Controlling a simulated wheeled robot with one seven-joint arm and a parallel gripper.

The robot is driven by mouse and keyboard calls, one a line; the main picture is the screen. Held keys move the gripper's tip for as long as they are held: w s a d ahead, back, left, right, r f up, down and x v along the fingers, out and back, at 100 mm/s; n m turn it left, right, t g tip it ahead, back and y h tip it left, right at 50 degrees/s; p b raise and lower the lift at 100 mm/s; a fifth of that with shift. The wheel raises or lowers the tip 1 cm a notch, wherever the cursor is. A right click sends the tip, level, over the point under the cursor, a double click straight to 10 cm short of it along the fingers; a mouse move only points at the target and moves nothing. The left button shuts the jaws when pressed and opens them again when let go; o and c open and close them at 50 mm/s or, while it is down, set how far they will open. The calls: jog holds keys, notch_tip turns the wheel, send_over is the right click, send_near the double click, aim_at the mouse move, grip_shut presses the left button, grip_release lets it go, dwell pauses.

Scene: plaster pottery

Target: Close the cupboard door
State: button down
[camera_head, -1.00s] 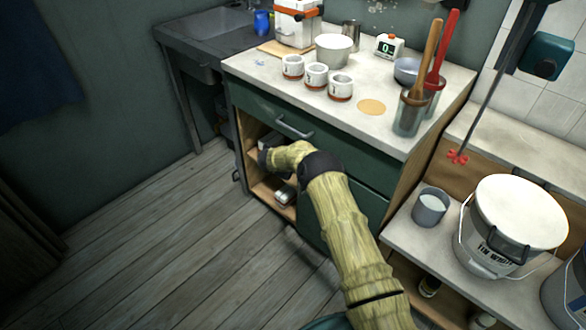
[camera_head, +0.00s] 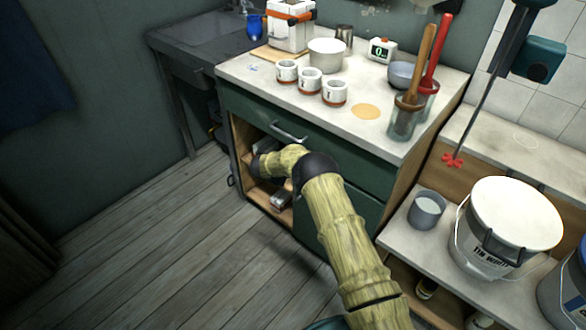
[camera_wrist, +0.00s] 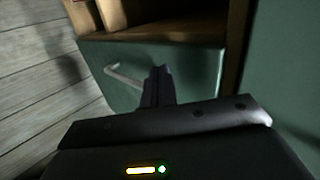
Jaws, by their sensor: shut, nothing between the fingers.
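The green cupboard stands under the worktop, its left part open on wooden shelves (camera_head: 262,193). The wrist view shows a green panel (camera_wrist: 195,75) with a metal bar handle (camera_wrist: 124,76), apparently the cupboard door, below a wooden shelf opening (camera_wrist: 165,32). My gripper (camera_wrist: 158,76) is shut and empty, its dark fingers in front of this panel, right of the handle. I cannot tell whether they touch it. In the head view my arm reaches the open shelves and hides part of the front. The gripper's fingers cannot be made out there.
A drawer with a handle (camera_head: 289,132) is above the opening. The worktop (camera_head: 262,72) holds several mugs, a bowl and jars of tools. A low shelf with a white bucket (camera_head: 480,245) and grey cup (camera_head: 427,210) stands right. The wooden floor (camera_head: 150,245) at left is clear.

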jog(key=a+f+p+v, duration=0.1)
jog(key=v, duration=1.1)
jog(key=shift+s+a+f, duration=0.25)
jog(key=shift+s+f, duration=0.05)
